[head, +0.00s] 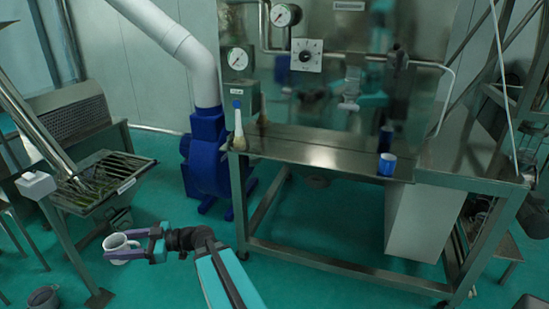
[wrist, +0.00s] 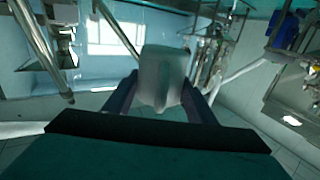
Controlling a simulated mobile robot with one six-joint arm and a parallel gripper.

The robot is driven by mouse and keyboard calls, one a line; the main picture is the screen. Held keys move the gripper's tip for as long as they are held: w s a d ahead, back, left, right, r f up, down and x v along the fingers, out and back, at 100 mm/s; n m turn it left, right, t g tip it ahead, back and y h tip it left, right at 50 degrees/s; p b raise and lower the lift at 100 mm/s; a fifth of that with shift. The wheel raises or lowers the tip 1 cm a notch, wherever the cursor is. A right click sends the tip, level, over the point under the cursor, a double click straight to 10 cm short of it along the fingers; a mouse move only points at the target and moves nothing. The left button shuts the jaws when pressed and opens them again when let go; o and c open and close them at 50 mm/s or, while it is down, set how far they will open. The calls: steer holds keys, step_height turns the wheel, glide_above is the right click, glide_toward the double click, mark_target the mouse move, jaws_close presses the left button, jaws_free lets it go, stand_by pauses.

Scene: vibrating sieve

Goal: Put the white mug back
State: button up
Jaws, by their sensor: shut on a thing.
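The white mug (head: 121,247) is between the fingers of my gripper (head: 138,245) at the lower left of the head view. My gripper is shut on it and holds it above the green floor, apart from any surface. In the wrist view the mug (wrist: 161,77) shows pale grey between the two dark fingers of my gripper (wrist: 160,95), with a ridge down its near side that may be the handle. The mug's inside is hidden in the wrist view.
A steel table (head: 330,160) stands at centre right with a blue cup (head: 387,164) and a blue-capped bottle (head: 238,120) on it. A blue blower (head: 208,150) stands behind. A slatted tray (head: 105,172) is at the left. A grey bucket (head: 43,298) is on the floor.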

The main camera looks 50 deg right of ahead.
steer(key=d+r+m+t+h, duration=0.25)
steer(key=d+h, duration=0.25)
steer(key=d, duration=0.6)
steer(key=d+r+m+t+h+p, duration=0.15)
steer(key=d+m+h, duration=0.3)
steer(key=d, duration=0.75)
steer(key=d+r+m+t+h, duration=0.25)
steer(key=d+h, duration=0.25)
steer(key=d, duration=0.6)
steer(key=s+d+r+m+g+h, duration=0.2)
steer(key=s+d+m+h, duration=0.3)
steer(key=s+d, duration=0.5)
steer(key=s+d+r+m+g+h, duration=0.1)
steer(key=s+d+m+g+h, duration=0.4)
steer(key=s+d, duration=0.5)
steer(key=d+h+p, duration=0.1)
steer(key=d+h, duration=0.1)
steer(key=d, duration=0.6)
steer(key=shift+s+d+r, duration=0.15)
steer(key=shift+r, duration=0.25)
steer(key=shift+h, duration=0.25)
steer(key=shift+s+d+f+b+x, duration=0.1)
steer(key=shift+s+d+f+x, duration=0.2)
steer(key=shift+x, duration=2.2)
steer(key=shift+s+d+f+b+x, duration=0.1)
steer(key=shift+s+d+f+x, duration=0.15)
steer(key=shift+x, duration=2.25)
steer(key=shift+s+d+f+b+x, duration=0.1)
steer(key=shift+s+d+f+x, duration=0.2)
steer(key=shift+x, duration=2.15)
